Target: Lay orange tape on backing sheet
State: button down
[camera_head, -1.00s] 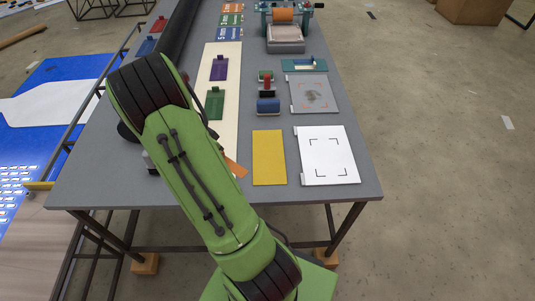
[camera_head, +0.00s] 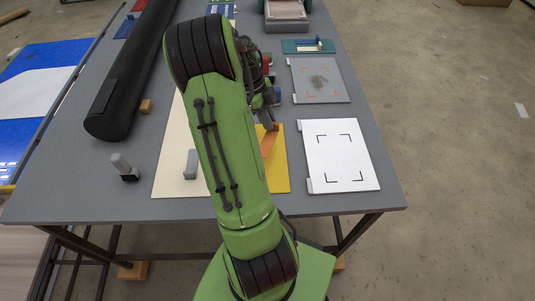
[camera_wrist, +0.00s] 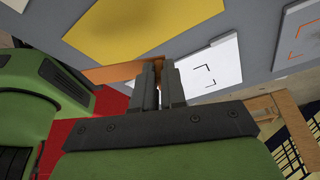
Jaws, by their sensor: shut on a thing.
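My gripper (camera_wrist: 158,72) is shut on an orange strip (camera_wrist: 112,73), which also shows beside my arm in the head view (camera_head: 269,141). The strip is in front of the yellow sheet (camera_wrist: 145,24); I cannot tell whether they touch. The yellow sheet lies on the grey table, partly behind my arm in the head view (camera_head: 281,172). A long cream sheet (camera_head: 168,172) lies left of it, largely hidden by my arm. A white sheet with black corner marks (camera_head: 342,170) lies to the right. Which sheet is the backing sheet is not clear.
A grey panel with orange corner marks (camera_head: 340,90) lies behind the white sheet. A black roll (camera_head: 128,75) lies along the left of the table. A small grey block (camera_head: 191,163) sits on the cream sheet. The front right table edge is clear.

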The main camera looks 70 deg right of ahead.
aim_at(267, 140)
notch_tip(267, 140, down, 9)
jog(key=shift+a+r, duration=0.1)
jog(key=shift+a, duration=0.05)
jog(key=shift+b, duration=0.35)
jog(key=shift+s+f, duration=0.1)
jog(key=shift+f, duration=0.15)
jog(key=c, duration=1.2)
grip_release()
jog(key=shift+r, duration=0.1)
